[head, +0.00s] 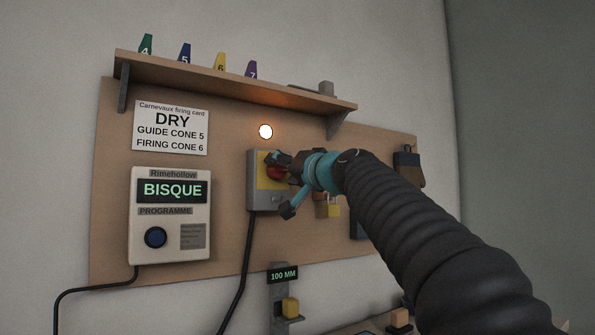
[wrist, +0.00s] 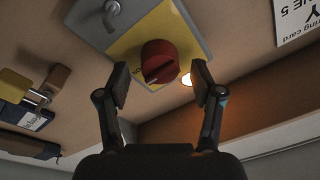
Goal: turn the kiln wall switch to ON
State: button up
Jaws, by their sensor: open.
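The kiln wall switch is a grey box (head: 254,197) with a yellow plate and a red knob (head: 273,174), mounted on the wooden wall board. In the wrist view my gripper (wrist: 162,84) is open, with one finger to each side below the knob. I cannot tell whether either finger touches it.
A lit lamp (head: 265,131) glows above the switch, under a shelf (head: 230,82) holding numbered cones. A BISQUE programme box (head: 169,216) and a firing card (head: 171,127) are to the left. A yellow padlock (head: 334,211) hangs to the right. A cable runs down below the switch.

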jog(key=v, duration=1.1)
jog(key=shift+s+d, duration=0.2)
jog(key=shift+s, duration=0.05)
